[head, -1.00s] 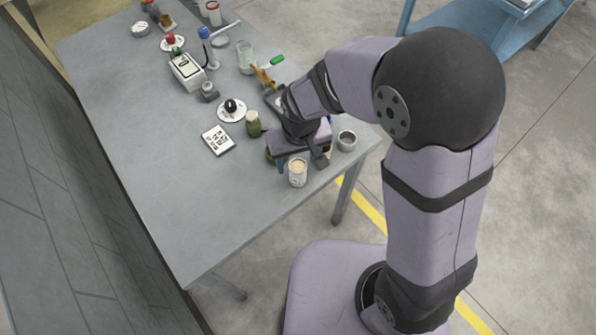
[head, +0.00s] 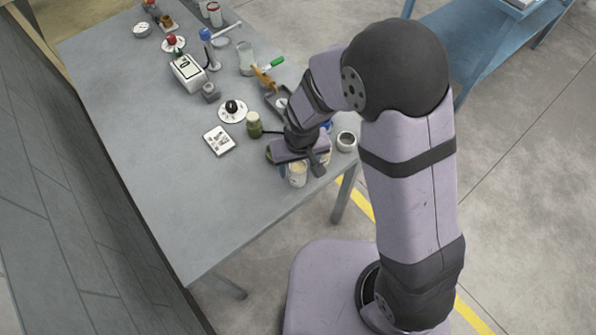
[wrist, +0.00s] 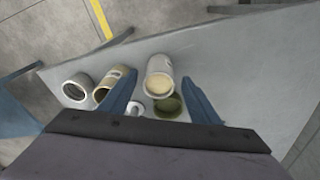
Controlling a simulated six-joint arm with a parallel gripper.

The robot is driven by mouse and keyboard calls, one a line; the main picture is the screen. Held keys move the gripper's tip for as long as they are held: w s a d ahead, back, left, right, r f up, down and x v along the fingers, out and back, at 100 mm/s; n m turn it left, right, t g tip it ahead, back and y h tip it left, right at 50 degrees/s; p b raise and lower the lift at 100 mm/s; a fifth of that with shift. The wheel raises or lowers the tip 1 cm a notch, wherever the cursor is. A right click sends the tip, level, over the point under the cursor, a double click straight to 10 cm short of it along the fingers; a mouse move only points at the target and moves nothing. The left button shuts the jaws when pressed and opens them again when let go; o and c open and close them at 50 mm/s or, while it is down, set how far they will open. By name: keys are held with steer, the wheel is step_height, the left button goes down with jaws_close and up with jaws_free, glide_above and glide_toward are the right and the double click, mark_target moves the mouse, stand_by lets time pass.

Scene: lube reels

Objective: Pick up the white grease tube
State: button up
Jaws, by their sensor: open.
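A white cylinder (head: 298,174) with cream-coloured contents in its open top stands near the table's front edge. It looks most like the white grease tube, but I cannot read its label. In the wrist view this white cylinder (wrist: 160,77) appears between the tips of my open gripper (wrist: 158,79), with no clear contact. In the head view my gripper (head: 297,158) is low over the table's front corner, just behind the cylinder, and hides part of its surroundings.
In the wrist view, a tan-topped can (wrist: 112,87) and a grey tin (wrist: 78,87) stand to the left, and a dark green jar (wrist: 169,106) is close by. The grey table (head: 160,190) is clear at front left. A white scale (head: 188,73) stands farther back.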

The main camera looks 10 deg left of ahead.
mark_target(298, 170)
steer(key=shift+w+f+p, duration=0.15)
steer(key=shift+f+p, duration=0.05)
steer(key=shift+f, duration=0.6)
steer(key=shift+w+f+p, duration=0.1)
steer(key=shift+f+p, duration=0.05)
steer(key=shift+f, duration=0.6)
steer(key=shift+c, duration=0.4)
steer(key=c, duration=1.1)
steer(key=shift+r, duration=0.15)
